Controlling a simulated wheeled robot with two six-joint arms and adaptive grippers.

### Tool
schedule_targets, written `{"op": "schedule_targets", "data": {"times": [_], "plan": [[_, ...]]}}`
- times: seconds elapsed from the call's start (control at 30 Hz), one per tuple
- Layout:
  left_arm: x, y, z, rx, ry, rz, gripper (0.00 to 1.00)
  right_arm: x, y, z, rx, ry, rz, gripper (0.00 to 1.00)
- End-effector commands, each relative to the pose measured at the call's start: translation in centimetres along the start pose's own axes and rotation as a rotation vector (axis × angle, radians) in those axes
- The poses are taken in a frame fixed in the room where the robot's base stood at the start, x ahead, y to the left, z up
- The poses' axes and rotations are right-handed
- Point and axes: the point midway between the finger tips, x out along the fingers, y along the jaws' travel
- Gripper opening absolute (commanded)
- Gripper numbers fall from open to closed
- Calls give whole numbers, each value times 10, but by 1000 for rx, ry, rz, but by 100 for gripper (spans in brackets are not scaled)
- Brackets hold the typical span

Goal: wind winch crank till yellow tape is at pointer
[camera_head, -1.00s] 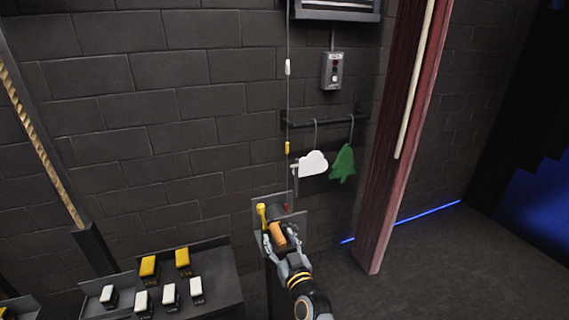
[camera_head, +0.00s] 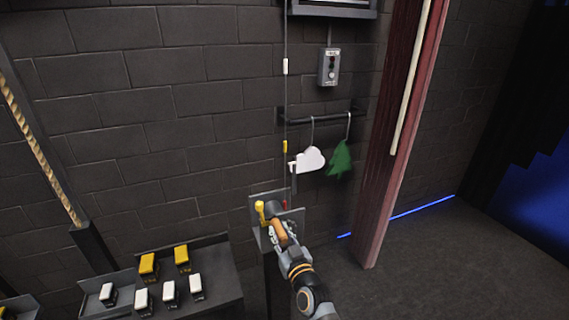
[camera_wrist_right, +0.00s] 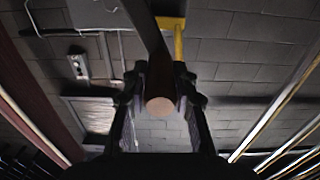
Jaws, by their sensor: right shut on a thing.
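The winch (camera_head: 257,226) stands low against the wall, with a yellow part (camera_head: 260,208) at its upper left. My right gripper (camera_wrist_right: 160,103) is shut on the brown crank handle (camera_wrist_right: 160,106), whose round end faces the wrist camera. A dark crank arm (camera_wrist_right: 146,28) runs up from it. In the head view my right gripper (camera_head: 279,233) hides much of the crank. The yellow tape (camera_head: 285,146) is on the thin vertical cable above the winch. A small pale piece beside the cable (camera_head: 292,167), possibly the pointer, sits below the tape. My left gripper is out of view.
A white tape (camera_head: 285,67) is higher on the cable. A white cloud (camera_head: 311,160) and a green tree (camera_head: 340,158) hang from a rail right of the cable. A button box (camera_head: 329,67) is above. A sloped panel (camera_head: 225,270) with yellow and white switches stands left.

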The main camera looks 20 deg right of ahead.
Motion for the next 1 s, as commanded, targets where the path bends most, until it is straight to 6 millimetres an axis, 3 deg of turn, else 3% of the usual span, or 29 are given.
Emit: {"op": "schedule_targets", "data": {"times": [0.03, 0.23, 0.63, 1.0], "plan": [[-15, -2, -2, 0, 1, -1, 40, 0, 10, -10, -10, -2, 0, 0], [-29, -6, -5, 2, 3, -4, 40, 0, 35, -13, -5, -1, 0, 0], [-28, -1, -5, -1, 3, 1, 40, 0, 42, -10, -2, -2, 0, 0], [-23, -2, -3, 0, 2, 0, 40, -1, 90, 5, -4, -7, 0, 0]]}}
